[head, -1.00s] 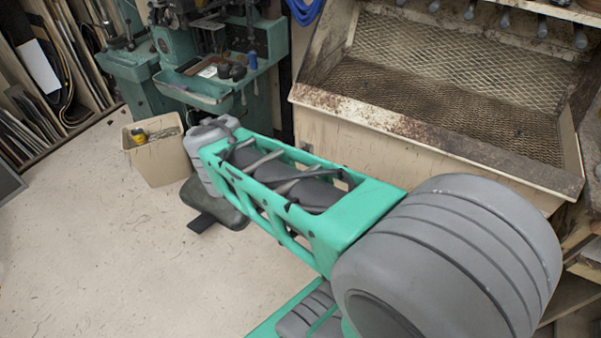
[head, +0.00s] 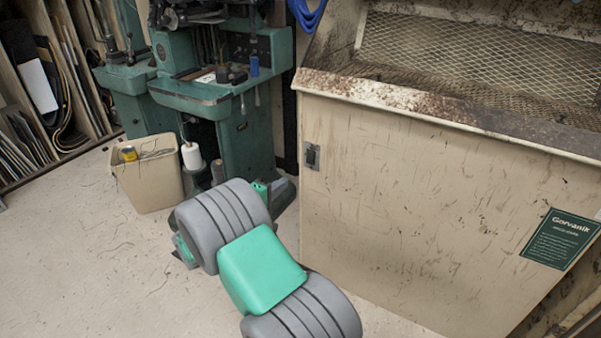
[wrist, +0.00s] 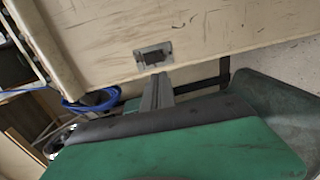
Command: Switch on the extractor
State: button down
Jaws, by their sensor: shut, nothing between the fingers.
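The extractor is a worn beige cabinet (head: 400,190) with a mesh-lined hood on top, at the right in the head view. Its small grey metal switch (head: 312,156) sits on the front panel near the upper left edge. In the wrist view the switch (wrist: 153,55) has a dark middle; whether it is on or off is too small to tell. My gripper (wrist: 158,80) is shut and empty, its grey fingers pointing at the panel just below the switch in that picture. Whether the tips touch the panel cannot be told. In the head view my arm largely hides the gripper.
A green stitching machine (head: 225,90) stands left of the cabinet. A beige bin (head: 150,180) and a white thread spool (head: 191,156) are on its near side. A blue hose (head: 306,12) hangs above. Open floor (head: 80,260) lies at the left.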

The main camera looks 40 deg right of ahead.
aim_at(309, 162)
jog(key=b+x, duration=0.3)
jog(key=x, duration=1)
jog(key=shift+d+f+b, duration=0.15)
jog(key=shift+d+b, duration=0.05)
jog(key=shift+b, duration=0.2)
jog(key=shift+w+d, duration=0.1)
jog(key=shift+d, duration=0.15)
